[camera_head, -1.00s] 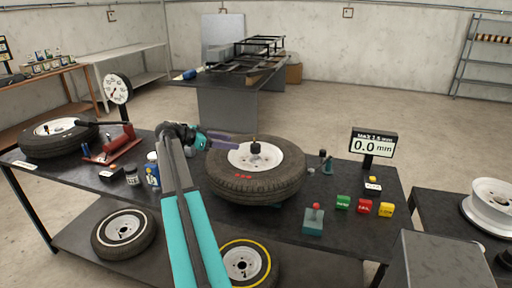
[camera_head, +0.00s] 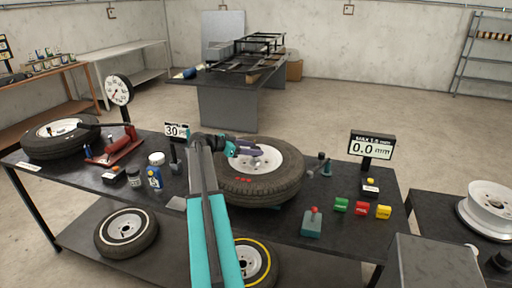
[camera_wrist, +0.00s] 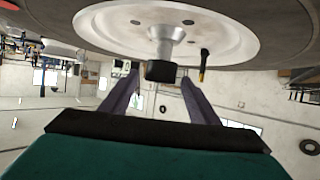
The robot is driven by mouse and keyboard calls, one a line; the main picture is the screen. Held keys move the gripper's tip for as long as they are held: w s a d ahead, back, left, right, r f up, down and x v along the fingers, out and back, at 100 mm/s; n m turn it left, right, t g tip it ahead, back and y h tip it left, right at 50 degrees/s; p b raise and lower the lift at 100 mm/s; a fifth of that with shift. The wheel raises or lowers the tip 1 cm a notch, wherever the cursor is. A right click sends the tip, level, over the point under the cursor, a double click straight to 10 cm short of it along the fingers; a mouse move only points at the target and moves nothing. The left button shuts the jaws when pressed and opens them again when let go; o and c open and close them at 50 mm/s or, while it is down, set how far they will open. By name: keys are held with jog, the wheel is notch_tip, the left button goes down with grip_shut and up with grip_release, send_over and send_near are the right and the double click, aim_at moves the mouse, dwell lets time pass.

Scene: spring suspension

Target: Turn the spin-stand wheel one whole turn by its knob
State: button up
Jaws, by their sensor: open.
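The spin-stand wheel (camera_head: 275,188) lies flat on the bench, with a black tyre and a white rim. My gripper (camera_head: 247,150) is over the rim near its middle, open and empty. In the wrist view the pale rim (camera_wrist: 100,30) fills the top. A silver post with a black cap (camera_wrist: 160,71) stands at its middle. A thin black piece with an orange part (camera_wrist: 204,66) stands to its right. I cannot tell for sure which is the knob. The open fingers (camera_wrist: 160,82) show either side of the black cap; contact is unclear.
A display reading 0.0 mm (camera_head: 371,147) stands behind the wheel to the right. A 30 sign (camera_head: 176,131) stands to its left. A red-buttoned box (camera_head: 312,222) and coloured blocks (camera_head: 361,208) lie at the front right. Another tyre (camera_head: 60,138) lies far left.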

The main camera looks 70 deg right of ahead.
jog(key=shift+x, duration=1)
jog(key=shift+c, duration=0.2)
grip_shut()
